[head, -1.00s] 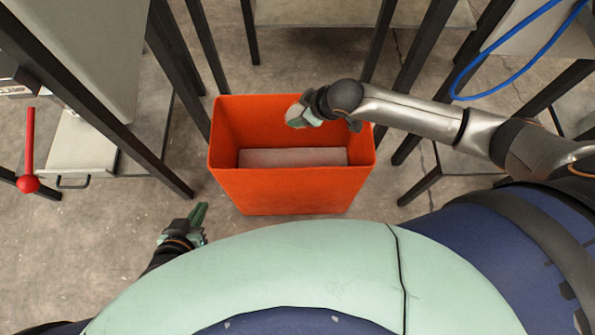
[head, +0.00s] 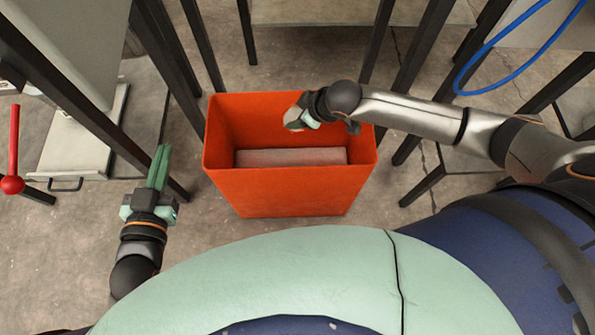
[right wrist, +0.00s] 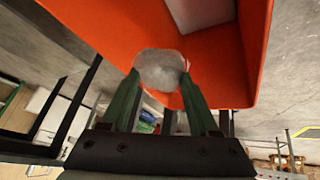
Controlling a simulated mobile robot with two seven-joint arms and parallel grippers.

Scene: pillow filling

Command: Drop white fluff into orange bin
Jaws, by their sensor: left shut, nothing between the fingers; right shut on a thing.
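The orange bin (head: 285,192) stands on the floor ahead of me, open at the top, with a pale flat surface at its bottom. My right gripper (head: 297,118) is over the bin's opening. In the right wrist view it is shut on the white fluff (right wrist: 160,69), a greyish-white rounded clump between the green fingertips, with the orange bin wall (right wrist: 105,30) behind it. My left gripper (head: 160,165) is shut and empty, to the left of the bin, fingers pointing away from me.
Dark table legs (head: 170,60) stand left of and behind the bin, and more (head: 425,70) stand to its right. A blue hose (head: 500,75) hangs at upper right. Floor (head: 230,240) shows between the left gripper and the bin.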

